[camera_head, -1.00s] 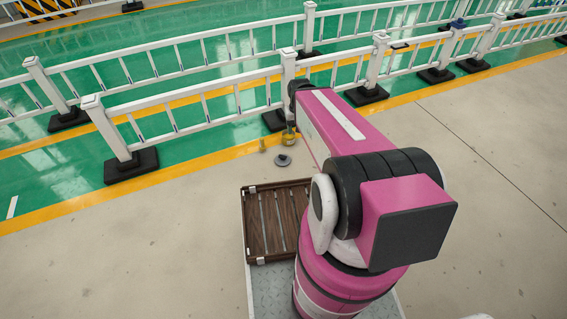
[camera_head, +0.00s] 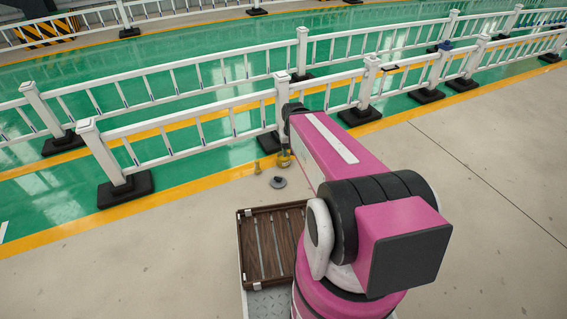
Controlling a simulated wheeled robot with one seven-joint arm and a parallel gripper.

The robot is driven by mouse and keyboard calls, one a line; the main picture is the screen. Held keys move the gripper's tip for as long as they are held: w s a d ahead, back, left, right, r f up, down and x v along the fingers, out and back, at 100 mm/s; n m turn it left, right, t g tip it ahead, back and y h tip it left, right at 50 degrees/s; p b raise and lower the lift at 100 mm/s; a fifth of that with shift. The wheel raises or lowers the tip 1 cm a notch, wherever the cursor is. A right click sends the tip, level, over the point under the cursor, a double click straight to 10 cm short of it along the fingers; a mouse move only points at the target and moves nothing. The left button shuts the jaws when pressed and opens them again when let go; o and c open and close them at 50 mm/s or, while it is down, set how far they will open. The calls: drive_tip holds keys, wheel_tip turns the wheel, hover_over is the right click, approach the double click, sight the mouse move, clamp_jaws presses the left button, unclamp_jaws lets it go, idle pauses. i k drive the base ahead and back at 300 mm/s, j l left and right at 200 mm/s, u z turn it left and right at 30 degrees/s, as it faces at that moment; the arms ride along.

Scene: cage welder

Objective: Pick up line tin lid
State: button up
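A small dark grey round piece with a knob on top, which looks like the tin lid (camera_head: 278,182), lies flat on the beige floor near the yellow line, left of my pink arm. Just behind it, beside the arm's far end, stands a small brass-coloured object (camera_head: 284,159). A smaller yellowish piece (camera_head: 257,167) is to its left. My gripper is not visible; the arm hides whatever lies beyond its far joint. I cannot tell whether it is open or shut.
A brown slatted tray (camera_head: 265,252) sits in front of the lid. White railings (camera_head: 190,128) on black feet (camera_head: 125,189) run behind, along a green floor. The beige floor (camera_head: 130,255) is clear at left and right.

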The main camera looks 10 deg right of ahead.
sight(278, 182)
drive_tip(key=j+z, duration=0.4)
drive_tip(key=k+j+z, duration=0.15)
drive_tip(key=j+z, duration=0.3)
drive_tip(key=j, duration=0.15)
drive_tip(key=k+j+z, duration=0.15)
drive_tip(key=j+z, duration=0.25)
